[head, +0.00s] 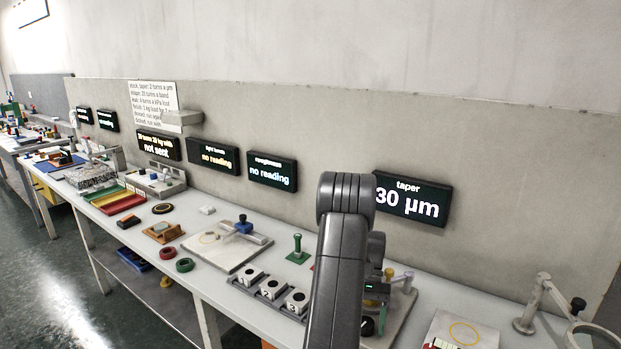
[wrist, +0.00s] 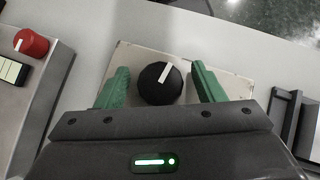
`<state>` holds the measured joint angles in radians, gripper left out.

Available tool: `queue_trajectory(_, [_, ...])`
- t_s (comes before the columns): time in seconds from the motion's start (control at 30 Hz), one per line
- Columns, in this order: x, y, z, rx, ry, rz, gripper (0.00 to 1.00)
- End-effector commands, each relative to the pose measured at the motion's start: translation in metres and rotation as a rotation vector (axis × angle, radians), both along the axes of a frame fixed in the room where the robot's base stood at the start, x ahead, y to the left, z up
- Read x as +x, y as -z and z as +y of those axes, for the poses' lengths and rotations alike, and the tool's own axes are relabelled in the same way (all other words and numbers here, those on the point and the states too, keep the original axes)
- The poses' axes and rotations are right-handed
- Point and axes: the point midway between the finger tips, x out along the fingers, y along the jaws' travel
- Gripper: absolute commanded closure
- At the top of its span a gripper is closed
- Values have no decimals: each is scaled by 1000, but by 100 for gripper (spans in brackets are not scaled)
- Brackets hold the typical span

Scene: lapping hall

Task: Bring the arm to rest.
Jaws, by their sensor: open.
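My gripper (wrist: 160,68) is open in the wrist view, with one green finger on each side of a black round knob (wrist: 158,86) that has a white pointer line. Gaps show between the knob and both fingers. The knob sits on a pale plate (wrist: 126,58). I cannot tell how high the fingers are above the plate. In the head view my arm rises over the front of the bench (head: 225,285) and hides part of it. My gripper there is mostly hidden behind the arm.
A display (head: 412,199) behind the arm reads "taper 30 µm". Left of the arm are white blocks in a tray (head: 258,292), a green stamp-like piece (head: 298,252) and a flat plate (head: 206,256). A jointed stand (head: 535,300) is at right. A red knob (wrist: 31,43) shows in the wrist view.

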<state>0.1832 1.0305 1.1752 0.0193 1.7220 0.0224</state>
Motion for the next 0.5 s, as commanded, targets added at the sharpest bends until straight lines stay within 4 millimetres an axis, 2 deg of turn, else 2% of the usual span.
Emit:
queue_trajectory(0.3, [0, 2, 1, 0, -389, 0, 38])
queue_trajectory(0.5, [0, 1, 0, 0, -524, -1, 38])
